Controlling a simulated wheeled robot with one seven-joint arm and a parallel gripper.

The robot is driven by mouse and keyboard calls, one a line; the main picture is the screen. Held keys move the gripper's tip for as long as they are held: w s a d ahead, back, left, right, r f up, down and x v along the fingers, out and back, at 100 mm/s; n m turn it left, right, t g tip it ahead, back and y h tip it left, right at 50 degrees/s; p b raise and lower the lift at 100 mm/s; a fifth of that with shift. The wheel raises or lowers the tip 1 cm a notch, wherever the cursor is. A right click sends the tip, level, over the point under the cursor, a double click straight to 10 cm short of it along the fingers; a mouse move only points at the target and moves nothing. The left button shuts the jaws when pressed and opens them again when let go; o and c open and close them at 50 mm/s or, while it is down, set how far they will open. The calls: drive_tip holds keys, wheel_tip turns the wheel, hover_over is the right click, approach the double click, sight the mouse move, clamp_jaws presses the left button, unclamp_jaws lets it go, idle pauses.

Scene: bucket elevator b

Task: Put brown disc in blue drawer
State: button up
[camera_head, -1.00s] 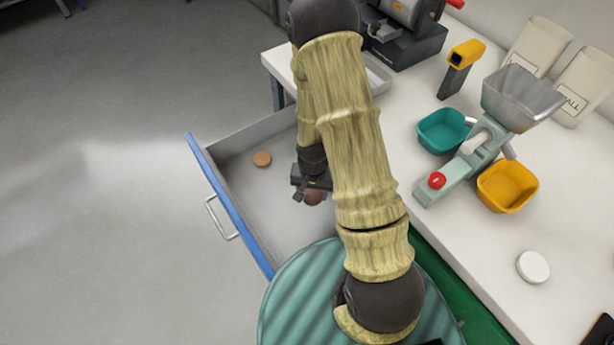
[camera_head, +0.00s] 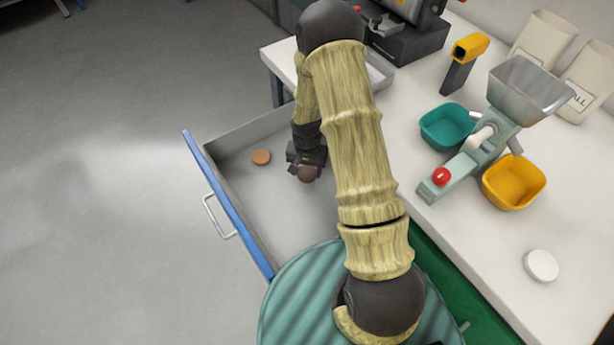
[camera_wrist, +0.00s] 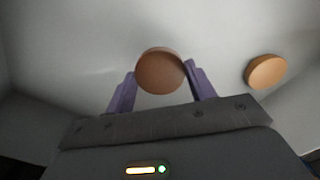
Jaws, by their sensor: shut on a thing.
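The blue drawer (camera_head: 228,209) stands open, with a blue front and a grey inside. My gripper (camera_head: 307,172) is over the inside of the drawer, shut on a brown disc (camera_head: 308,174). In the wrist view the brown disc (camera_wrist: 161,71) sits between the two purple fingers of my gripper (camera_wrist: 160,88). A second, lighter orange-brown disc (camera_head: 261,157) lies on the drawer floor to the left of my gripper. It also shows at the right in the wrist view (camera_wrist: 265,71). The height of the held disc above the drawer floor is hard to tell.
On the white worktop to the right are a teal bin (camera_head: 447,125), a yellow bin (camera_head: 513,182), a grinder with a metal hopper (camera_head: 527,90), a yellow-black handheld device (camera_head: 464,60) and a white disc (camera_head: 541,265). The drawer floor around my gripper is mostly clear.

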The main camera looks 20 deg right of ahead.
sight(307, 173)
drive_tip(key=shift+f+b, duration=1.5)
drive_tip(key=shift+f, duration=0.35)
drive_tip(key=shift+r, duration=0.1)
drive_tip(key=o, duration=1)
wheel_tip(307, 173, up, 8)
drive_tip(key=shift+f+p, duration=0.2)
drive_tip(key=shift+p, duration=0.3)
